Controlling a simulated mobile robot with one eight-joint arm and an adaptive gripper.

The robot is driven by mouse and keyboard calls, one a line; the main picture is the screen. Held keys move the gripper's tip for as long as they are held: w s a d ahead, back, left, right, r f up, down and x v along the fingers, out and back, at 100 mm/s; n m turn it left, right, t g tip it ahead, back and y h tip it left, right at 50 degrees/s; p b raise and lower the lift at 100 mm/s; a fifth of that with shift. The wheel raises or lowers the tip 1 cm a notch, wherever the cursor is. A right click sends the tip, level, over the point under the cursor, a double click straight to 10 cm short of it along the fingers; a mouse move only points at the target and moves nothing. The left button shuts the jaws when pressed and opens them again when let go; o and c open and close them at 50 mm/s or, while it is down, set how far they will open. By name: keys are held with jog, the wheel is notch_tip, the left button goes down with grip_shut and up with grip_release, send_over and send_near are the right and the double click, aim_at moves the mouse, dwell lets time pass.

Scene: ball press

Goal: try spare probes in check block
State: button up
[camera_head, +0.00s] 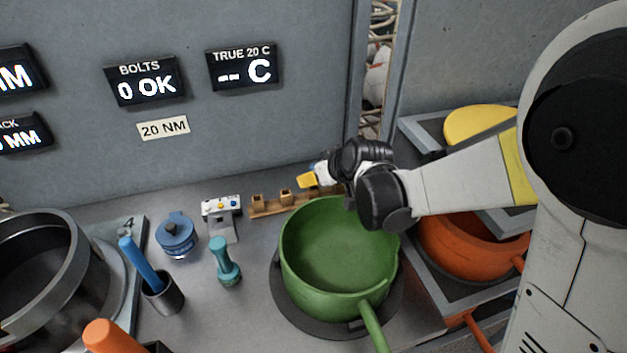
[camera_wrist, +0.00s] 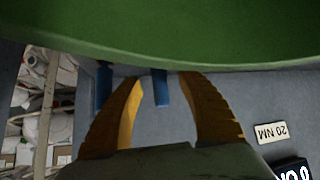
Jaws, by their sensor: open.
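My gripper (camera_head: 308,180) is open at the back of the bench, beside the wooden rack (camera_head: 262,207) and behind the green pot. Its two yellow fingers show in the wrist view (camera_wrist: 165,100), spread apart. A second blue rod (camera_wrist: 104,88) shows left of the fingers. In the head view my wrist covers the rack's right end, and I cannot make out the rods. A small white-topped stand (camera_head: 221,208) with coloured dots is left of the rack; I cannot tell whether it is the check block.
The green pot (camera_head: 335,255) stands close in front of my wrist. A teal handled piece (camera_head: 224,262), a blue lidded pot (camera_head: 177,236) and a dark cup (camera_head: 163,298) stand to the left. An orange pot (camera_head: 465,245) is at right. The TRUE 20 C display (camera_head: 243,66) reads "-- C".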

jog(key=shift+w+a+f, duration=0.3)
jog(key=shift+w+f, duration=0.1)
jog(key=shift+f, duration=0.05)
grip_shut()
jog(key=shift+r, duration=0.1)
